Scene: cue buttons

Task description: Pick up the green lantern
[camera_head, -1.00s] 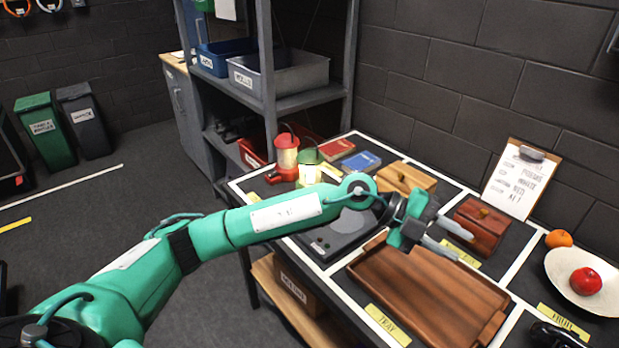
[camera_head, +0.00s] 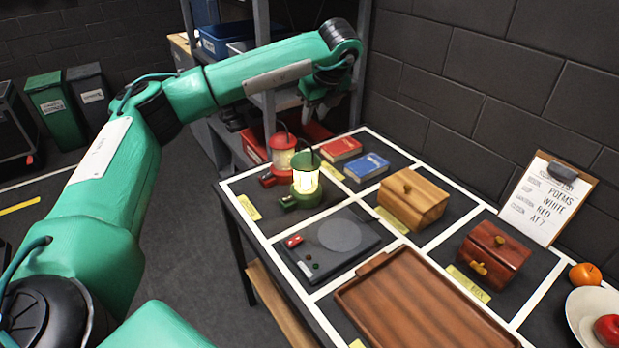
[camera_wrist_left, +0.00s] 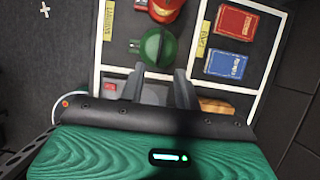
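The green lantern (camera_head: 306,183) stands upright and lit on the table's back left part, with its dark handle up. In the left wrist view the green lantern (camera_wrist_left: 158,47) shows from above, just beyond the fingertips. My left gripper (camera_head: 314,112) points down above the table's far left end, higher than the lantern and apart from it. In the left wrist view my left gripper (camera_wrist_left: 159,75) has its two fingers spread with nothing between them. My right gripper is not in view.
A red lantern (camera_head: 283,153) stands close behind the green one. Red (camera_head: 340,148) and blue (camera_head: 367,165) books lie to the right. A dark flat device (camera_head: 332,243) lies in front, with a wooden box (camera_head: 413,198) beside it. A shelf rack (camera_head: 265,105) stands behind.

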